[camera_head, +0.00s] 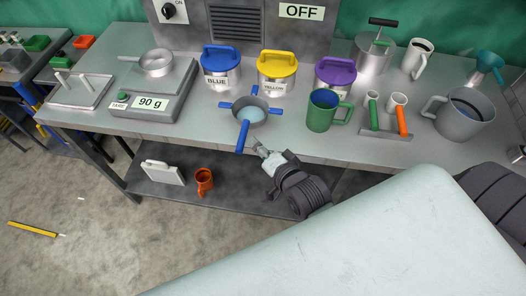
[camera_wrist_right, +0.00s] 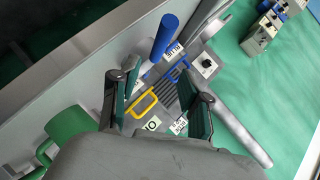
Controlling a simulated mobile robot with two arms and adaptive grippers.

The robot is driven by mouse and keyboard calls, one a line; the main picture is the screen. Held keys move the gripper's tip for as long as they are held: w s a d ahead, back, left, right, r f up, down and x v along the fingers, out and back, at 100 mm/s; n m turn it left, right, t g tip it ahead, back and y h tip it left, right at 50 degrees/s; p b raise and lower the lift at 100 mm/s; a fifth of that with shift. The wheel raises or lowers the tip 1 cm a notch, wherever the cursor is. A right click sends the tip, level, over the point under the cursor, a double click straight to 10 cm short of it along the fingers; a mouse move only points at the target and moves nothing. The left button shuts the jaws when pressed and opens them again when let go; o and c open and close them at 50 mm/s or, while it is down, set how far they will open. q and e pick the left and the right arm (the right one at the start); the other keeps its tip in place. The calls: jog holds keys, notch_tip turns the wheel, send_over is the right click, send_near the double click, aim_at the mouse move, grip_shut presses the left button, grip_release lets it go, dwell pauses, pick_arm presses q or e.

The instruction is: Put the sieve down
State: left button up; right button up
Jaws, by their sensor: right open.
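The sieve (camera_head: 250,113) is a round grey bowl with a blue handle (camera_head: 243,137) and several blue lugs. It sits level at the front middle of the grey bench; I cannot tell whether anything lies under it. Its handle points toward the front edge. My right gripper (camera_head: 264,149) is at the front edge, just right of the handle's end, apart from it. In the right wrist view the gripper (camera_wrist_right: 158,103) has its fingers spread with nothing held, and the blue handle (camera_wrist_right: 165,38) lies beyond them. My left gripper is not in view.
Blue-lidded (camera_head: 220,66), yellow-lidded (camera_head: 277,70) and purple-lidded (camera_head: 335,75) canisters stand behind the sieve. A green mug (camera_head: 321,112) is close on its right. A scale (camera_head: 152,101) reading 90 g is to the left. A grey pitcher (camera_head: 464,116) stands far right.

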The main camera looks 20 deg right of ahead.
jog(key=shift+s+d+r, duration=0.1)
jog(key=shift+s+r, duration=0.2)
jog(key=shift+s, duration=0.35)
jog(key=s+f+n+g, duration=0.2)
jog(key=s+f, duration=0.1)
jog(key=f, duration=0.7)
jog(key=s+f+n+g, duration=0.2)
jog(key=s+f+n, duration=0.15)
jog(key=f, duration=0.65)
jog(key=s+f+n+g, duration=0.2)
jog(key=s+f, duration=0.2)
jog(key=f, duration=0.6)
jog(key=s+d+f+n+g, duration=0.3)
jog(key=s+f, duration=0.5)
jog(key=s, duration=0.4)
jog(key=s+d+f+n+g+h, duration=0.1)
jog(key=s+d+f+n+g, duration=0.1)
jog(key=s+f, duration=0.6)
jog(key=s+n+g, duration=0.1)
jog(key=s+n, duration=0.1)
jog(key=s, duration=0.2)
jog(key=shift+s+d+f, duration=0.2)
jog(key=shift+d+f, duration=0.15)
jog(key=shift+d, duration=0.05)
